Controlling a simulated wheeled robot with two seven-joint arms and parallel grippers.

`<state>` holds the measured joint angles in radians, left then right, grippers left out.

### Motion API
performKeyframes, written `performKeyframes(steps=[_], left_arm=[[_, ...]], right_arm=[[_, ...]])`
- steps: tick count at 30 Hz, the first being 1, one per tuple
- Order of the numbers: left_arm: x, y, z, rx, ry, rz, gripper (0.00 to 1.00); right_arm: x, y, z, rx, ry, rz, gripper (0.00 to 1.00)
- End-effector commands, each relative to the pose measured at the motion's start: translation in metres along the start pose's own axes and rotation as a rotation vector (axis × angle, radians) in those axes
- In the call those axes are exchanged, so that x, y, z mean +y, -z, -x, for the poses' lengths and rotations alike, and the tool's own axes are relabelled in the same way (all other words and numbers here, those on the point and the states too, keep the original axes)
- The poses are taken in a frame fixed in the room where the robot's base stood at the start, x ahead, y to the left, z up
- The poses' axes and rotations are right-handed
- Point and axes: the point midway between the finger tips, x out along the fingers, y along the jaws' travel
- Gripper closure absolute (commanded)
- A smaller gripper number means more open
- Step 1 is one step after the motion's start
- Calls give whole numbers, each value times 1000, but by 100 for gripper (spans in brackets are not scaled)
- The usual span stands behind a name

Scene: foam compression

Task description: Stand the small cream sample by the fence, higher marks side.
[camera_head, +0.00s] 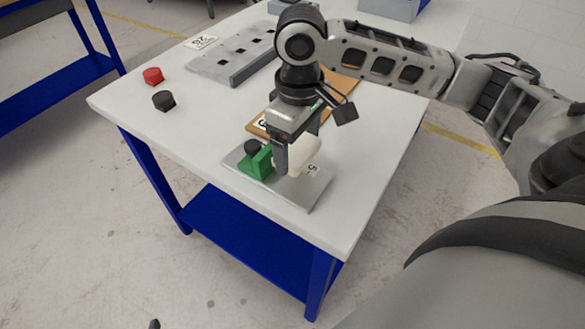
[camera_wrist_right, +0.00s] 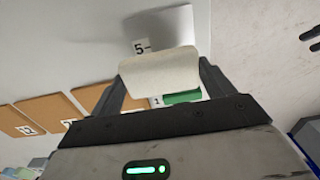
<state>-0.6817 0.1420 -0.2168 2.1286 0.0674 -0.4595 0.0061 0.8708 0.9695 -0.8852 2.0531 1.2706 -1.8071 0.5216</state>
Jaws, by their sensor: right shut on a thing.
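My right gripper (camera_head: 289,150) points down over the metal plate (camera_head: 314,192) and is shut on the small cream sample (camera_head: 304,157). In the right wrist view the sample (camera_wrist_right: 160,70) spans between the two fingers. The green block (camera_head: 257,163), with a black knob (camera_head: 252,147), stands on the plate just left of the gripper. A "5" label (camera_head: 313,169) shows right of the sample; a "1" label (camera_wrist_right: 157,101) shows beside the green block in the wrist view. I cannot tell whether the sample touches the plate. My left gripper is not in view.
A grey tray with slots (camera_head: 222,62) lies at the back of the white table (camera_head: 190,125). A red knob (camera_head: 153,76) and a black knob (camera_head: 164,101) stand at the left. Brown boards (camera_wrist_right: 45,107) lie behind the plate. The table's front left is clear.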

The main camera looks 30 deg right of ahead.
Motion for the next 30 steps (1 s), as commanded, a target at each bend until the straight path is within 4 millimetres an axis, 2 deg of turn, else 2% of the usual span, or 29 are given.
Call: performKeyframes(steps=[2,8,10,15,26,27,29,30], left_arm=[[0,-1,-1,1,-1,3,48],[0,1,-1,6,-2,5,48],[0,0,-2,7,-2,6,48],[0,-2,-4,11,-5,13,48],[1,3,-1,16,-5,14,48],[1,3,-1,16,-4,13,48],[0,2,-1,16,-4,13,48],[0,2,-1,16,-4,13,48]], right_arm=[[-7,0,-9,0,0,2,40],[-15,0,-18,1,0,2,40],[-21,0,-26,-1,1,2,40],[-18,-1,-51,-1,-1,0,40],[-18,-1,-54,0,-2,0,40],[-18,0,-55,0,-2,1,14],[-18,0,-55,1,-2,1,0],[-18,0,-55,1,-2,1,0]])
